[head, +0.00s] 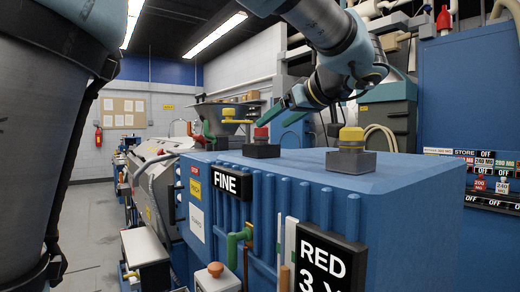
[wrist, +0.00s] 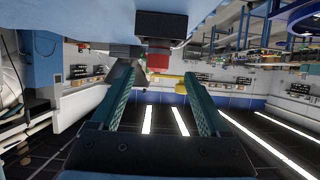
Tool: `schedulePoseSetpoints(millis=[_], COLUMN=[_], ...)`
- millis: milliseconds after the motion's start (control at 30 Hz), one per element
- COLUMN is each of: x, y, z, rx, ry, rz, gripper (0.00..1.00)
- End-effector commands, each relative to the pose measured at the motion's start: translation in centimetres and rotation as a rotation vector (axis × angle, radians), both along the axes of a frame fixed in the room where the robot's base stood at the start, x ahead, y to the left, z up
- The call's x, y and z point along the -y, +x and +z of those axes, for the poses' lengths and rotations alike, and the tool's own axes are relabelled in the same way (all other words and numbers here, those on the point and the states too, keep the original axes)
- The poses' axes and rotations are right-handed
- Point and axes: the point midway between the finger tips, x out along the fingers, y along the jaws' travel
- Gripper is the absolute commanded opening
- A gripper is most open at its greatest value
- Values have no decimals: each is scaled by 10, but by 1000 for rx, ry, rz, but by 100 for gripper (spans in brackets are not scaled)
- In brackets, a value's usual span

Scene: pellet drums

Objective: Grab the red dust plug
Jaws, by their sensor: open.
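The red dust plug (head: 261,133) sits upright on a black block (head: 261,150) on top of the blue cabinet. In the wrist view, which is upside down, the red plug (wrist: 157,62) shows below its black block (wrist: 160,27), between the lines of my two fingers and just past their tips. My gripper (head: 275,118) is open and empty, with its teal fingers close above and to the right of the plug in the head view. The gripper also shows in the wrist view (wrist: 159,72). I see no contact between fingers and plug.
A yellow plug (head: 350,136) stands on another black block (head: 350,161) to the right. Another yellow cap (head: 228,112) shows beyond the red plug, to its left. The blue cabinet top (head: 410,182) is otherwise clear.

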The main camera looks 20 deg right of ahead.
Motion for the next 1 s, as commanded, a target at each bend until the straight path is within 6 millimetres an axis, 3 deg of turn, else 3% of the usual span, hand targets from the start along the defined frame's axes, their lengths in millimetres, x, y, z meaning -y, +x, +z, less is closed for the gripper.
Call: schedulePoseSetpoints(millis=[1000], x=[-16], y=[98], z=[-41], rx=[0], ry=[2], rz=[1], gripper=[79])
